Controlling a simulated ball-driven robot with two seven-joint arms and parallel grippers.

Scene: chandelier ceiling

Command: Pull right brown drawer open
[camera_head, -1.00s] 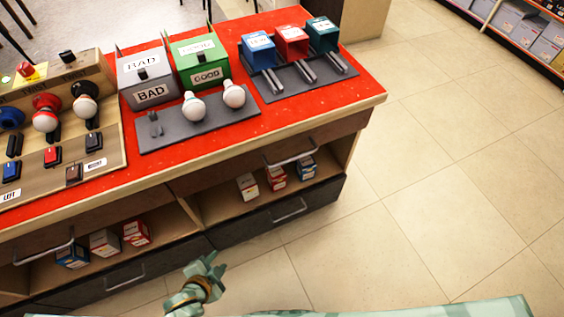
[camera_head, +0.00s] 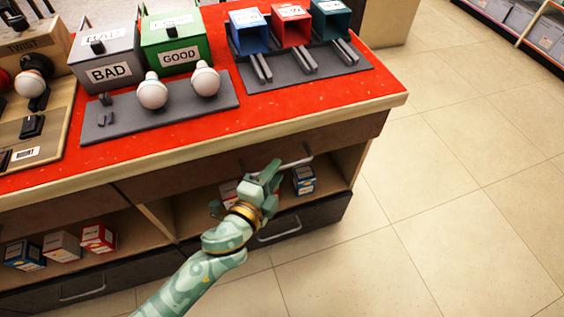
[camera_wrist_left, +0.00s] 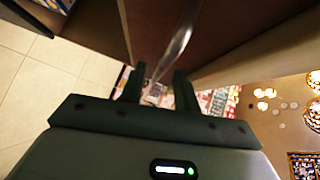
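The right brown drawer (camera_head: 345,138) is the upper right front under the red counter. It looks shut, flush with the cabinet. Its metal bar handle (camera_head: 297,163) is partly hidden by my left gripper (camera_head: 268,177), which is at the handle's left part. In the left wrist view, the brown front (camera_wrist_left: 150,28) fills the upper middle. The handle (camera_wrist_left: 178,45) runs down toward the gap between my two dark fingers (camera_wrist_left: 158,88), which stand apart. I cannot tell whether they touch the handle. My right gripper is in neither view.
The red counter top (camera_head: 300,108) carries lightbulbs, a green bin (camera_head: 182,52) and coloured boxes. Below is an open shelf with small cartons (camera_head: 303,181), then a black drawer (camera_head: 325,212) with its own handle. Tiled floor (camera_head: 450,230) at right is clear.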

